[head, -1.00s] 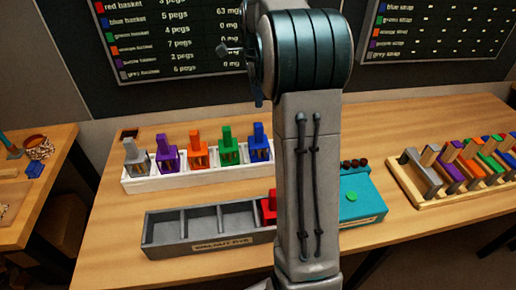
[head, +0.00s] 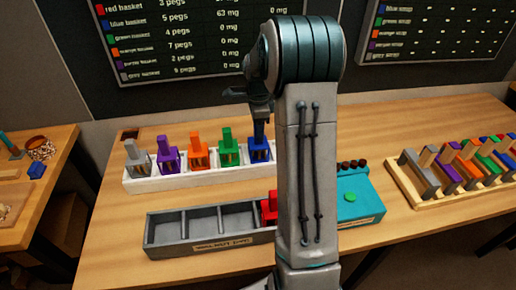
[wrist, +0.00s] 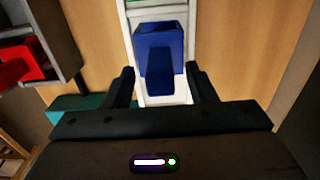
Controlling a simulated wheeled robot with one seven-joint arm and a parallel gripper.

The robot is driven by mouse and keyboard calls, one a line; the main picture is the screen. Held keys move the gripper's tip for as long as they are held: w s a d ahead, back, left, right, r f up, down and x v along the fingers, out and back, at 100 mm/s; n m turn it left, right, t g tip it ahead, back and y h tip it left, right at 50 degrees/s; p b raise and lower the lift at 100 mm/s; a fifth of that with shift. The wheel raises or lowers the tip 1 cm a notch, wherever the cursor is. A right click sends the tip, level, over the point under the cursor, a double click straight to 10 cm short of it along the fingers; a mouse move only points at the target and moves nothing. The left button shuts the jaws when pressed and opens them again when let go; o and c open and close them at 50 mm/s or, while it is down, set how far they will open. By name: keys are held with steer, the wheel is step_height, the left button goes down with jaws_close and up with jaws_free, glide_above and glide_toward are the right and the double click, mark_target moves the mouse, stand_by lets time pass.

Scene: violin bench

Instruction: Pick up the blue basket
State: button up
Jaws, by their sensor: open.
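The blue basket (head: 259,152) stands upright at the right end of the white rack (head: 200,179) in the head view, partly hidden by my gripper (head: 261,121). In the wrist view the blue basket (wrist: 160,50) lies ahead, lined up between the two fingers of my gripper (wrist: 160,82). The fingers are open, with one on each side of the basket's handle. I cannot tell whether either finger touches it.
Green (head: 228,151), orange (head: 199,154), purple (head: 168,157) and grey (head: 137,158) baskets stand in the same rack. A grey bin (head: 198,243) holding a red basket (head: 269,207) is in front. A teal box (head: 357,200) stands right of it.

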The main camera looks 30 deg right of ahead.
jaws_close()
steer(key=shift+r, duration=0.1)
